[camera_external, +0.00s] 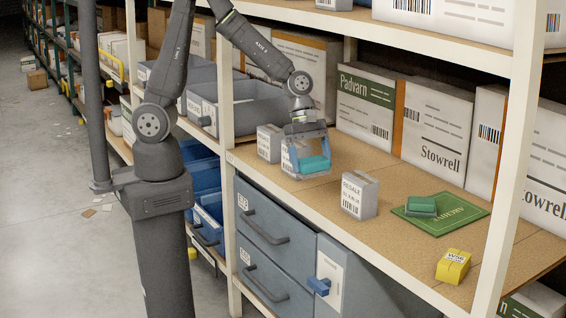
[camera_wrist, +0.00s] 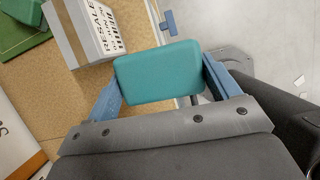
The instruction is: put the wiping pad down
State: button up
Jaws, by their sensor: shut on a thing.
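The wiping pad (camera_external: 314,164) is a teal block with rounded corners. My gripper (camera_external: 307,160) is shut on it and holds it near the shelf's front edge. In the wrist view the pad (camera_wrist: 158,72) sits between the two blue fingers of my gripper (camera_wrist: 160,80). The cork-coloured shelf (camera_external: 325,200) is below it; the exact gap between pad and shelf cannot be told. A green mat (camera_external: 455,217) lies on the shelf to the right, with a darker green block (camera_external: 421,206) on it.
A grey "RESALE" box (camera_external: 359,195) stands between my gripper and the mat; it is close to the pad in the wrist view (camera_wrist: 82,30). A yellow box (camera_external: 453,266) sits near the front edge. Small grey boxes (camera_external: 269,143) stand by my gripper. A rack post (camera_external: 228,90) is left.

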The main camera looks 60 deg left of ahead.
aim_at(316, 161)
jog(key=r, duration=0.5)
jog(key=shift+w+d, duration=0.1)
jog(key=shift+d, duration=0.1)
jog(key=w+d+n+t, duration=0.1)
jog(key=w+d+n, duration=0.3)
jog(key=d, duration=1.1)
jog(key=w+d+n+t, duration=0.1)
jog(key=w+d, duration=0.5)
jog(key=d, duration=1)
jog(key=f, duration=1)
jog(key=a+f, duration=0.1)
jog(key=f, duration=0.5)
jog(key=shift+s, duration=0.15)
jog(key=o, duration=0.9)
jog(key=shift+f, duration=0.1)
